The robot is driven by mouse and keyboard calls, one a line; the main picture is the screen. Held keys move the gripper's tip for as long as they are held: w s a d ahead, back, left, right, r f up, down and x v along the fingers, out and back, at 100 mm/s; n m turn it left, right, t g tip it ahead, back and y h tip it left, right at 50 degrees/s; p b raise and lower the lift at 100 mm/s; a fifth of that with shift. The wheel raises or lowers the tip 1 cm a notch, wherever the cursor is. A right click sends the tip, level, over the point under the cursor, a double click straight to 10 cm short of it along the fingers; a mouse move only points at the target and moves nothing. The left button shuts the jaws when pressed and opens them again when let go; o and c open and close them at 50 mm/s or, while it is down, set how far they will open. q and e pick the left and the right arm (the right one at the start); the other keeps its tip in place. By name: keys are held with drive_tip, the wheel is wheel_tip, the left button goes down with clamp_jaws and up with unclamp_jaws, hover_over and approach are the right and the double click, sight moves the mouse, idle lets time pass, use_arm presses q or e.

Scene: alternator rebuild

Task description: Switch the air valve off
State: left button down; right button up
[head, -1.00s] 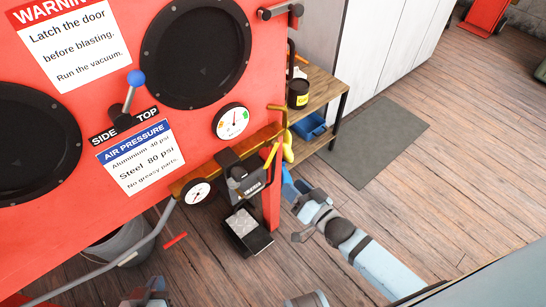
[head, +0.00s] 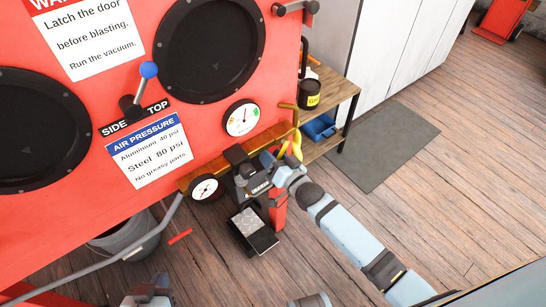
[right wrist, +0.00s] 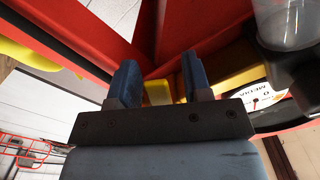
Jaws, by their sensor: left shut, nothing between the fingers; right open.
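The air valve's yellow lever (head: 297,148) shows in the head view at the right end of the brass pipe, by the red cabinet's corner. My right gripper (head: 272,163) is open right beside it, partly in front of the fittings. In the right wrist view its two blue fingers (right wrist: 161,82) stand apart, with a yellow piece (right wrist: 158,92) showing in the gap between them. I cannot tell whether the fingers touch it. My left gripper (head: 152,287) is shut and empty at the bottom edge of the head view, away from the valve.
The red blast cabinet (head: 215,135) carries a pressure gauge (head: 241,118) and a blue-knobbed lever (head: 149,70). A dark regulator (head: 248,172) and a dial (head: 205,188) sit along the pipe. A wooden shelf (head: 341,92) stands behind. A foot pedal (head: 253,232) lies on the floor.

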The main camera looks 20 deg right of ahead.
sight(282, 154)
clamp_jaws()
drive_tip(key=shift+d, duration=0.1)
drive_tip(key=n, duration=0.1)
drive_tip(key=d+n+p, duration=0.1)
drive_tip(key=n, duration=0.2)
drive_tip(key=shift+w+d+f+p, duration=0.3)
drive_tip(key=shift+w+d+f, duration=0.05)
use_arm(q)
drive_tip(key=shift+s+r, duration=0.15)
drive_tip(key=shift+r, duration=0.1)
use_arm(e)
drive_tip(key=shift+w+d+f+n, duration=0.1)
drive_tip(key=shift+w+d+n, duration=0.1)
drive_tip(key=shift+d+n, duration=0.6)
use_arm(q)
drive_tip(key=shift+r, duration=0.1)
use_arm(e)
drive_tip(key=shift+a+n, duration=0.2)
drive_tip(key=shift+n, duration=0.1)
unclamp_jaws()
use_arm(q)
drive_tip(key=shift+a+r, duration=0.1)
drive_tip(key=shift+r, duration=0.05)
